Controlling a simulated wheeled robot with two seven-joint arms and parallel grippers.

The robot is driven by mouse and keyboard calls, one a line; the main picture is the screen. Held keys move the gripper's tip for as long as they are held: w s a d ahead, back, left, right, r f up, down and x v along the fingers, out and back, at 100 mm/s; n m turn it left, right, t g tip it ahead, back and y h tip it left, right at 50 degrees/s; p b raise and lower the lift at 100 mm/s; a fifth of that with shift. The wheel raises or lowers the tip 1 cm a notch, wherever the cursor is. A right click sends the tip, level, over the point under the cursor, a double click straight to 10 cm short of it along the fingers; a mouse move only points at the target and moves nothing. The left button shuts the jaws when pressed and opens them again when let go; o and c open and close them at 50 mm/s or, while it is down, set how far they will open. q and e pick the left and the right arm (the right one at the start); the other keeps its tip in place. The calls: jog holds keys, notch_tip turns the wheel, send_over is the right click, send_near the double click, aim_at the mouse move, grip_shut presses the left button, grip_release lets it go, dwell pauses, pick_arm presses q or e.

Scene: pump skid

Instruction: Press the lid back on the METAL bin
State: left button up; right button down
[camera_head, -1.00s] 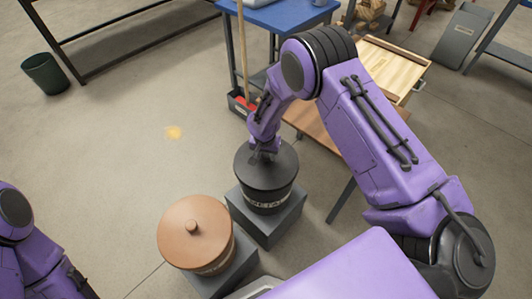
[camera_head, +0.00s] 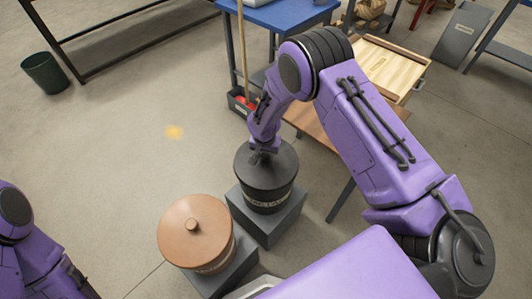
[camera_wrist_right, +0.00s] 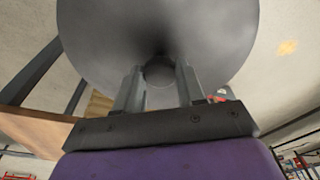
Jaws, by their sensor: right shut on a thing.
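The METAL bin (camera_head: 267,202) is a dark round bin on a grey block, with its label facing me in the head view. Its dark grey lid (camera_head: 280,166) lies over the bin's top. Whether it is fully seated I cannot tell. My right gripper (camera_head: 264,153) is over the lid's centre. In the right wrist view the gripper (camera_wrist_right: 160,80) has its two fingers on either side of the lid's round knob (camera_wrist_right: 160,70), shut on it. The lid's disc (camera_wrist_right: 160,25) fills the top of that view. Part of my left arm shows at lower left, but its gripper is out of frame.
A second bin with a copper-coloured lid (camera_head: 188,242) stands close by, nearer me and to the left. A wooden bench (camera_head: 312,125) and a blue table (camera_head: 285,15) are behind. The floor to the left is open, with a dark bucket (camera_head: 45,74) farther off.

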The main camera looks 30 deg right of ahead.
dwell(0.3)
jog(key=shift+c, duration=0.6)
grip_release()
notch_tip(320, 180, up, 7)
jog(key=p, duration=0.6)
jog(key=shift+r, duration=0.1)
jog(key=shift+c, duration=0.2)
grip_shut()
